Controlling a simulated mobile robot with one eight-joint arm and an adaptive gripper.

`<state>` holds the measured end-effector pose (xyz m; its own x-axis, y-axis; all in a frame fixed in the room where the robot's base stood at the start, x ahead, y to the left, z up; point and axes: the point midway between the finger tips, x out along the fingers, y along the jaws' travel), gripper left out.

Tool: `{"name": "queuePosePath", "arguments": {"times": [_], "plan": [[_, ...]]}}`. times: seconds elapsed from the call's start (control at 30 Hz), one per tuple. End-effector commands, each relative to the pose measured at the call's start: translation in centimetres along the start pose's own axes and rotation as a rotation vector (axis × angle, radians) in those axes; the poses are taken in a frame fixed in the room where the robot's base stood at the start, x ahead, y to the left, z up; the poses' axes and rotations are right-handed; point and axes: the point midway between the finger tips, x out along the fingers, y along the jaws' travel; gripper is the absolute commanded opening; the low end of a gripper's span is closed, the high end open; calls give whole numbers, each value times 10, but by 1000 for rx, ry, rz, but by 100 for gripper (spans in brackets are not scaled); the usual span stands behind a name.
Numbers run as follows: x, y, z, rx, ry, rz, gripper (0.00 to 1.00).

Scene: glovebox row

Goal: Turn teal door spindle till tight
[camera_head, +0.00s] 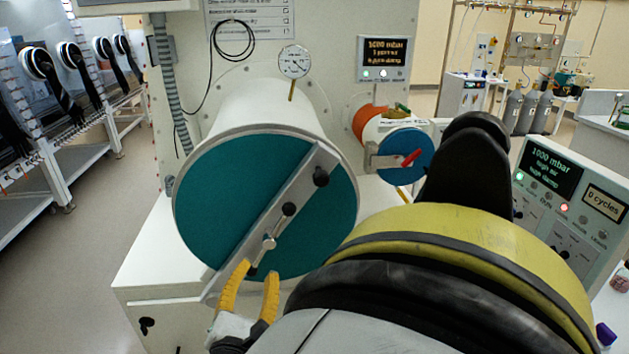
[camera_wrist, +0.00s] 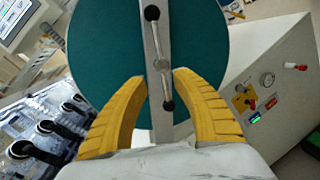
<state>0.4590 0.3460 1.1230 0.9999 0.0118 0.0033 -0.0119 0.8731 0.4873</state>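The teal round door (camera_head: 225,200) closes the end of the large white cylinder. A grey metal bar (camera_head: 302,176) crosses it diagonally, with a black knob (camera_head: 321,176) near its upper end. The spindle (camera_head: 268,243) sits on the bar as a metal hub and crossbar with black ball ends. My gripper (camera_head: 251,283) has yellow fingers spread open at the lower edge of the door. In the wrist view the open fingers (camera_wrist: 160,85) stand either side of the bar, with the spindle's lower ball end (camera_wrist: 168,105) between them. I cannot tell whether they touch it.
A smaller cylinder with a blue door (camera_head: 405,155) and red handle is right of the large one. A panel reading 1000 mbar (camera_head: 552,168) stands at the right. A round gauge (camera_head: 294,62) is above. Floor (camera_head: 85,255) is clear at left.

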Motion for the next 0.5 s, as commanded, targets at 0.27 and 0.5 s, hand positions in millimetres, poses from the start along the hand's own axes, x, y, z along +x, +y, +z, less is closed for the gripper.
{"name": "queuePosePath", "arguments": {"times": [0.27, 0.5], "plan": [[53, -3, 0, 2, -1, -5, 33], [91, -3, 0, 2, 0, -5, 33]]}}
